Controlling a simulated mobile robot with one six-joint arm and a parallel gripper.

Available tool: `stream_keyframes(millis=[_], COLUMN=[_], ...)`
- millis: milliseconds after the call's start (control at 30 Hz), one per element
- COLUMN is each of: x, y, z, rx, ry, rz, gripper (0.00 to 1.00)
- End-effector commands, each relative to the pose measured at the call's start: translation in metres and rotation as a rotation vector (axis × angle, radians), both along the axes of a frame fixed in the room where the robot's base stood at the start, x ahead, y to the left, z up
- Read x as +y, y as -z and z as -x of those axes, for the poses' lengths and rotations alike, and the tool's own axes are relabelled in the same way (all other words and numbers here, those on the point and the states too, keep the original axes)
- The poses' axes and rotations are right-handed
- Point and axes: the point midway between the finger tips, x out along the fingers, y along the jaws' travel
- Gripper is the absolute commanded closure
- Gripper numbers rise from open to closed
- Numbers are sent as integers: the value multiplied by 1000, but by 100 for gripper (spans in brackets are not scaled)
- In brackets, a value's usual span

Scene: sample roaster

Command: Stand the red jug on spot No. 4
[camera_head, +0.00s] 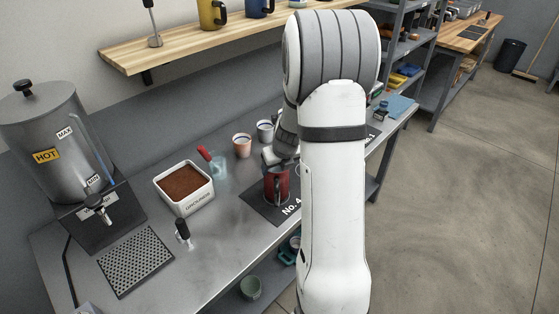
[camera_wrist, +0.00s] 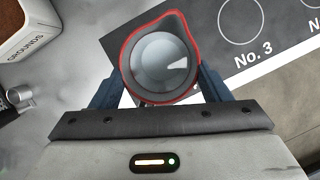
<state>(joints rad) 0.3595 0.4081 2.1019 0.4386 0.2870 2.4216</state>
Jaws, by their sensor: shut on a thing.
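The red jug (camera_head: 278,184) is at the front left part of the dark numbered mat (camera_head: 255,205), just behind the printed "No. 4" label. In the wrist view I look down into the jug (camera_wrist: 158,62); it has a red rim, a pouring lip and a pale, empty-looking inside. My gripper (camera_wrist: 158,88) is shut on the jug, with a blue finger on each side. The circle of spot No. 4 is hidden. The jug looks upright and at or very near the mat; I cannot tell whether it touches. Spot No. 3 (camera_wrist: 240,22) shows bare beside it.
A white grounds box (camera_head: 186,190) stands left of the mat, with a glass with a red part (camera_head: 217,168) beside it. Two cups (camera_head: 242,145) stand behind. A hot-water urn (camera_head: 50,145) and drip grate (camera_head: 136,262) are at the left. My arm hides part of the mat.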

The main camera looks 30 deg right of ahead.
Motion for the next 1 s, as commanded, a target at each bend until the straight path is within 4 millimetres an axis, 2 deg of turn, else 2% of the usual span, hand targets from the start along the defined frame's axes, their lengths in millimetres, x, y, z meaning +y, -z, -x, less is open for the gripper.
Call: stream_keyframes(millis=[100,467,500,767,1000], x=[-1,-1,-1,-1,-2], y=[11,14,15,14,13], z=[-1,0,0,0,0], rx=[-2,-3,0,0,0], ry=[2,1,0,1,3], rz=[2,2,1,1,1], gripper=[100,100,29,8,8])
